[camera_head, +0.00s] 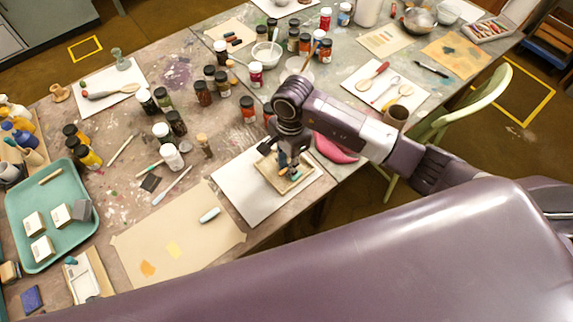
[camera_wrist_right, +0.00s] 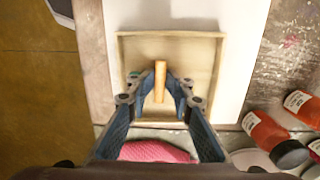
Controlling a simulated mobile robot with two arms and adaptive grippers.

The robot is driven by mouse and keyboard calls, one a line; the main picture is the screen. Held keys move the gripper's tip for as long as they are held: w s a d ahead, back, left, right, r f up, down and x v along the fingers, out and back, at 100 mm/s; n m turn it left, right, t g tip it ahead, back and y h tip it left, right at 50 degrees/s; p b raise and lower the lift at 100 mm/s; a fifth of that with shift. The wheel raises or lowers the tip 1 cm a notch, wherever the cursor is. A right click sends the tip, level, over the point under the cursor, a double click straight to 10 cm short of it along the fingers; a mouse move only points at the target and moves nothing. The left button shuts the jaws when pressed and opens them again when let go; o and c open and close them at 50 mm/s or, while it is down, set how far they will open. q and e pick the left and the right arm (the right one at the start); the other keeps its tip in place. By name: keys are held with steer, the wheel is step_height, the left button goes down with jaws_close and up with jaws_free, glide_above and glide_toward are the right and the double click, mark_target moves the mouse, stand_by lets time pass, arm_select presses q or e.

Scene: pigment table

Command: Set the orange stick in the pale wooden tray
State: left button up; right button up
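The orange stick (camera_wrist_right: 160,82) is a short, narrow bar between the fingertips of my right gripper (camera_wrist_right: 160,90). The fingertips close in on both its sides, and the gripper looks shut on it. The pale wooden tray (camera_wrist_right: 209,38) is a shallow square with a low rim, and the stick is within its outline. I cannot tell whether the stick touches the tray floor. In the head view my right gripper (camera_head: 283,164) points down over the tray (camera_head: 303,180) and hides the stick. My left gripper is not in view.
The tray is on a white sheet (camera_head: 235,190). A pink object (camera_wrist_right: 155,151) is close by, partly hidden by the gripper. A brown paper (camera_head: 190,255) and a teal tray (camera_head: 20,220) are farther left. Floor shows beyond the table edge.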

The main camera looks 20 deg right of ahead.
steer(key=shift+s+f, duration=0.1)
steer(key=shift+s, duration=0.2)
step_height(320, 180, up, 13)
steer(key=w+b, duration=0.1)
steer(key=b, duration=0.1)
steer(key=shift+d+f, duration=0.15)
steer(key=shift+d, duration=0.25)
